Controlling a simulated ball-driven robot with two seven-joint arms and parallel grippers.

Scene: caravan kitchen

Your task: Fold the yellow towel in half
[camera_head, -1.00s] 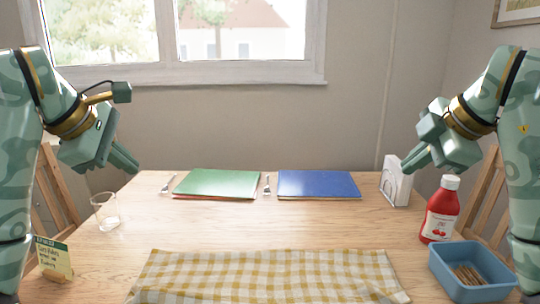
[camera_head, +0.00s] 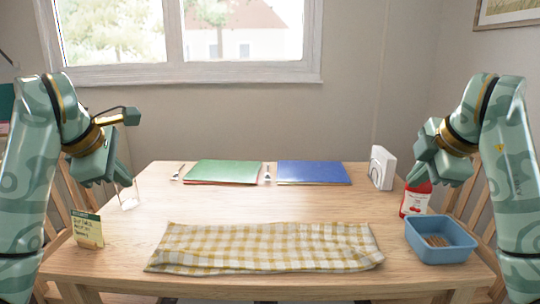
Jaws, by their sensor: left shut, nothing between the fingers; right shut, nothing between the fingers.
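The yellow-and-white checked towel (camera_head: 265,248) lies as a wide, long strip along the near edge of the wooden table (camera_head: 270,208). Its surface is slightly wrinkled and its front edge looks rounded. My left gripper (camera_head: 128,182) is shut and empty, above the table's left side, up and left of the towel. My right gripper (camera_head: 414,182) is shut and empty, above the table's right side, up and right of the towel. Neither gripper touches the towel.
A glass (camera_head: 129,197) and a small card (camera_head: 87,229) stand at the left. The table's middle is clear.

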